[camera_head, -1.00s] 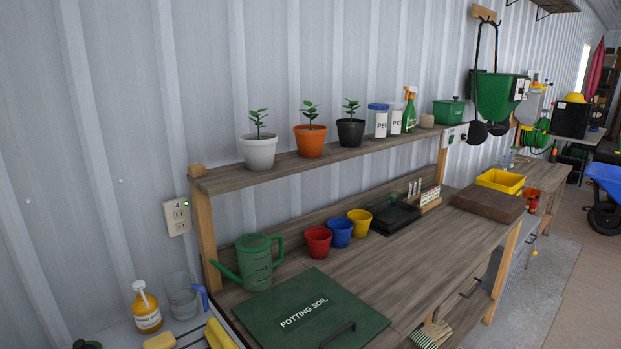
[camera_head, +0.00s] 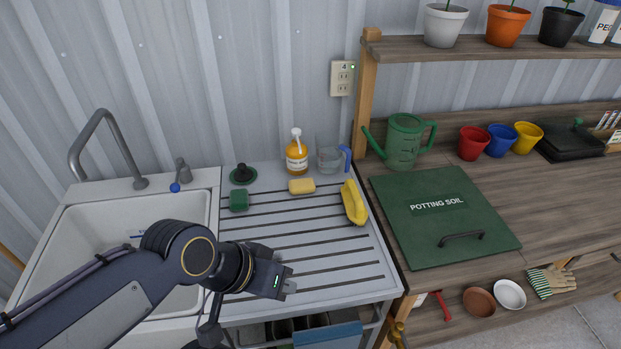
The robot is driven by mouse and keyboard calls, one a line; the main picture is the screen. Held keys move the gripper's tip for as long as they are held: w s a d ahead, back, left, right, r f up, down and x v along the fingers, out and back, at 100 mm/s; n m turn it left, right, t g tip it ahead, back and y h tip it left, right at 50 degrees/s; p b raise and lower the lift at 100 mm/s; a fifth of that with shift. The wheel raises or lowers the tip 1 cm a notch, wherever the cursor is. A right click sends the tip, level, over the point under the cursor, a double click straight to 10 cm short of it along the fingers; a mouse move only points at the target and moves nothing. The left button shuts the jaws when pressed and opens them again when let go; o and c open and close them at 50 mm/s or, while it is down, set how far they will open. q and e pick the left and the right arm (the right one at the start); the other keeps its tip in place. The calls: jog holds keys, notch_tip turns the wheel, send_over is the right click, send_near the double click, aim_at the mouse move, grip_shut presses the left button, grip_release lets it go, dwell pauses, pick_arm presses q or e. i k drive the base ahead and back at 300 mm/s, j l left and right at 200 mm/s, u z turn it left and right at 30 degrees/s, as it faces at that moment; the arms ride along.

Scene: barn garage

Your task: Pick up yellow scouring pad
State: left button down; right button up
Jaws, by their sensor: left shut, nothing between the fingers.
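A small yellow pad (camera_head: 301,186), which looks like the yellow scouring pad, lies flat on the grey ribbed drainboard (camera_head: 300,262), near its back edge. A larger yellow item (camera_head: 353,202), perhaps a brush, lies to its right. My left gripper (camera_head: 288,287) comes in from the lower left over the front of the drainboard. It is shut and empty, apart from the pad and nearer to me. My right gripper is out of view.
A green pad (camera_head: 238,200), a black-and-green round item (camera_head: 243,174), an amber soap bottle (camera_head: 297,155) and a clear jug (camera_head: 329,159) surround the pad. The white sink (camera_head: 75,215) is at left, the potting bench at right. The drainboard's middle is clear.

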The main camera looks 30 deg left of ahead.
aim_at(301, 186)
jog(key=u, duration=1.1)
